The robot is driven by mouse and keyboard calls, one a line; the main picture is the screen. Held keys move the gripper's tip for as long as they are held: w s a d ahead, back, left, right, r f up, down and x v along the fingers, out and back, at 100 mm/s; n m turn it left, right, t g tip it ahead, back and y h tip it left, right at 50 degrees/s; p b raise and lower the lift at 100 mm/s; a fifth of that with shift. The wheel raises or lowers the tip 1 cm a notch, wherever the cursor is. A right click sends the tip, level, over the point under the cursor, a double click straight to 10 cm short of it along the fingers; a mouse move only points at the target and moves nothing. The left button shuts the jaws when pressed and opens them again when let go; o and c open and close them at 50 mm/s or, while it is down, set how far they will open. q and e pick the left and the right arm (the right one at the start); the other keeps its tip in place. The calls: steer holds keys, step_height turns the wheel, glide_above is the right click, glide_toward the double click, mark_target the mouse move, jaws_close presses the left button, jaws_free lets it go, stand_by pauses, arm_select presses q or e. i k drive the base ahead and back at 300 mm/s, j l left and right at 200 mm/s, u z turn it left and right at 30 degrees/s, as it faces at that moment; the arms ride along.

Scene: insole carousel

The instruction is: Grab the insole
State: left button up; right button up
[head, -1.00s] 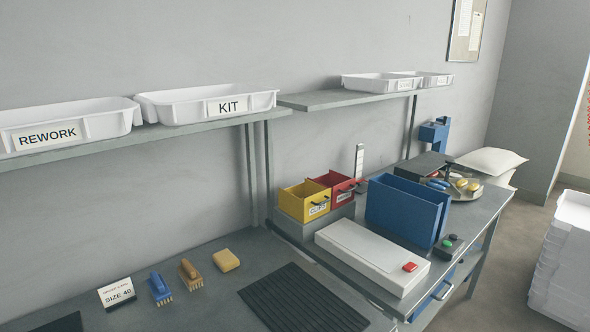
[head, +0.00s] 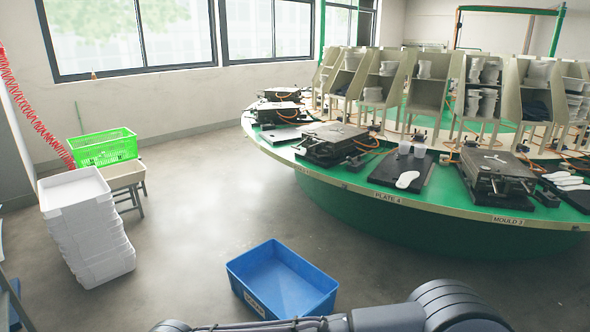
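A white insole (head: 407,179) lies flat on a dark plate (head: 385,172) on the green carousel, by the label PLATE 4. Two white cups stand behind it on the same plate. More white insole-shaped pieces (head: 568,181) lie on a dark plate at the far right, past MOULD 3. A dark arm link of mine crosses the bottom of the view. Neither gripper shows, and no gripper is near the insole in view.
The round carousel (head: 440,203) carries several dark moulds (head: 495,172) and beige racks. A blue crate (head: 283,283) lies on the floor in front. Stacked white trays (head: 88,225) and a green crate (head: 103,147) stand at left. The floor between is clear.

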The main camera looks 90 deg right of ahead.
mark_target(404, 179)
steer(key=z, duration=1.35)
steer(key=j+z, duration=0.1)
steer(key=z, duration=1.25)
steer(key=k+z, duration=0.1)
steer(key=z, duration=0.8)
steer(key=i+l+u, duration=0.2)
steer(key=i, duration=0.6)
steer(key=i+l+u, duration=0.15)
steer(key=i+l, duration=0.3)
steer(key=i, duration=0.35)
steer(key=i+l+u, duration=0.2)
steer(key=i+l, duration=0.25)
steer(key=i, duration=0.3)
steer(key=i+l+u, duration=0.2)
steer(key=i+l, duration=0.6)
steer(key=i, duration=0.2)
steer(key=i+l+u, duration=0.1)
steer(key=i, duration=0.3)
steer(key=i+l, duration=0.35)
steer(key=i+u, duration=0.05)
steer(key=i, duration=0.05)
